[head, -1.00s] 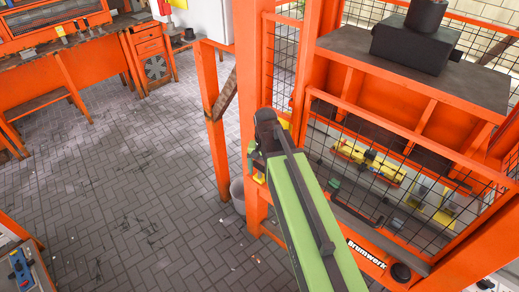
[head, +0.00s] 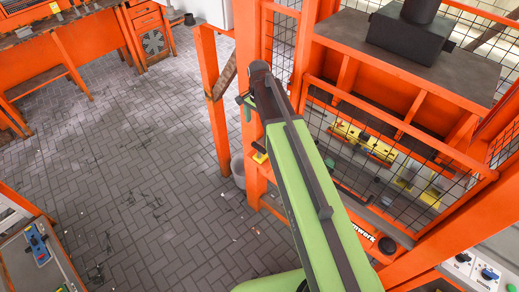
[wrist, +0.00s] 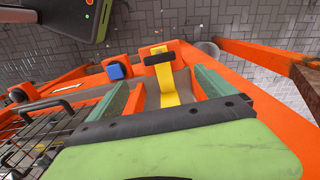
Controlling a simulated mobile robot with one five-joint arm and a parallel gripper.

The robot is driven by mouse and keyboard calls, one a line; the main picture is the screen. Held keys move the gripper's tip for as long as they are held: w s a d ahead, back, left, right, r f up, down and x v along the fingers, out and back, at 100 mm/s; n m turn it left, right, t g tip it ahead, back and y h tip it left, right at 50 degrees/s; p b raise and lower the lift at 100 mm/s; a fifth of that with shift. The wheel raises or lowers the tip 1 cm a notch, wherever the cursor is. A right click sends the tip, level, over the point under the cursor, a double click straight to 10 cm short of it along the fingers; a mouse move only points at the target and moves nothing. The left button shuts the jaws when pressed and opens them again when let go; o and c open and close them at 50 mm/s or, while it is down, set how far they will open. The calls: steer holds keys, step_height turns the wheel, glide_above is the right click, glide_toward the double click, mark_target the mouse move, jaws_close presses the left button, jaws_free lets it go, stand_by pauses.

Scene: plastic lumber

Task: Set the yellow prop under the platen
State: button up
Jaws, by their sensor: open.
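The yellow prop (wrist: 168,92) stands out in the wrist view, with a black crossbar at its upper end, beside the orange frame. In the head view a small part of the yellow prop (head: 260,158) shows against the orange post. My gripper (wrist: 167,80) is open, its two green fingers to either side of the prop in the wrist picture. Whether they reach its depth I cannot tell. In the head view my gripper (head: 247,106) is above the prop, partly hidden by my arm. The platen is not clearly identifiable; the press interior is partly hidden behind mesh.
An orange post (head: 250,125) and mesh guard (head: 400,150) stand close to my arm. A blue-topped part (wrist: 116,71) is left of the prop. A grey bin (head: 238,168) stands behind the post. Open brick floor (head: 130,150) lies left; a control panel (head: 478,268) is at lower right.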

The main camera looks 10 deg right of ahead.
mark_target(259, 146)
step_height(259, 146, down, 13)
steer(key=b, duration=1.1)
steer(key=shift+r, duration=0.2)
